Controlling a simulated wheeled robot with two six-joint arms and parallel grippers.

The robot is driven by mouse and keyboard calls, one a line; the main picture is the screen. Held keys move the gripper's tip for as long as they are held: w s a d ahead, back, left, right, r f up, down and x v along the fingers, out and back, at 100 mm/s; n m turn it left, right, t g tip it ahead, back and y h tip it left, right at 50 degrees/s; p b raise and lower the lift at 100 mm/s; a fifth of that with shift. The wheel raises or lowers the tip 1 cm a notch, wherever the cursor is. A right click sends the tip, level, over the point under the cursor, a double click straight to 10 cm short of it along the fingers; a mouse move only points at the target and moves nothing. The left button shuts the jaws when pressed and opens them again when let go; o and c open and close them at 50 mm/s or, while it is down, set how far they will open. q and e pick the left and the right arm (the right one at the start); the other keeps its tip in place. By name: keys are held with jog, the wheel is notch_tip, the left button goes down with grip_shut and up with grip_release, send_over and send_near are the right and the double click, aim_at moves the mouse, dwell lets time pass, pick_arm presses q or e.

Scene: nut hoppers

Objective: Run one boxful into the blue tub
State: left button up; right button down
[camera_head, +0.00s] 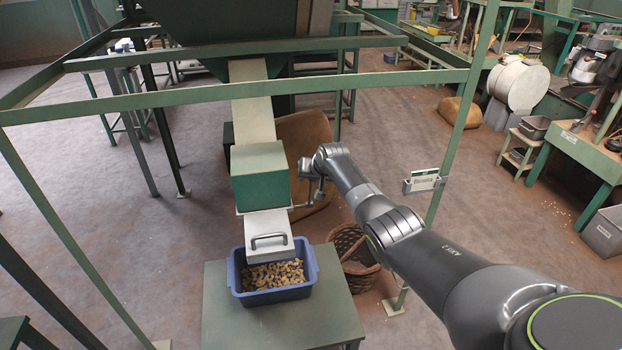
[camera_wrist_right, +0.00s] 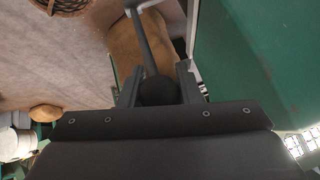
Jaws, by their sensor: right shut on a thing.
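The blue tub (camera_head: 236,279) stands on a green table below the chute's mouth, with a layer of tan nuts (camera_head: 272,275) in it. Above it is the green box (camera_head: 260,175) on the sloping chute (camera_head: 253,108), with a pale spout cover (camera_head: 267,231) carrying a dark handle (camera_head: 268,238). My right gripper (camera_head: 319,186) is at the right side of the box. In the right wrist view its fingers are shut on the dark ball knob (camera_wrist_right: 158,91) of a lever, whose rod (camera_wrist_right: 144,45) runs away from it. The box's inside is hidden. My left gripper is out of view.
The green table (camera_head: 283,328) has free room before the tub. A wicker basket (camera_head: 352,247) and a brown sack (camera_head: 303,138) stand on the floor nearby. A green frame rail (camera_head: 200,101) crosses in front of the chute. A card holder (camera_head: 424,182) hangs on the right post.

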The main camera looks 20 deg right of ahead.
jog(key=shift+w+r, duration=0.1)
jog(key=shift+r, duration=0.05)
dwell(0.3)
jog(key=c, duration=1.5)
grip_release()
jog(key=o, duration=0.4)
jog(key=shift+w+f, duration=0.1)
jog(key=shift+f, duration=0.1)
jog(key=shift+o, duration=0.2)
jog(key=shift+r, duration=0.1)
jog(key=shift+p+v, duration=0.45)
jog(key=shift+v, duration=0.8)
jog(key=b+v, duration=0.1)
jog(key=v, duration=1.3)
jog(key=shift+s+r+b, duration=0.25)
jog(key=shift+s+b, duration=0.05)
jog(key=shift+s, duration=0.05)
jog(key=shift+c, duration=0.3)
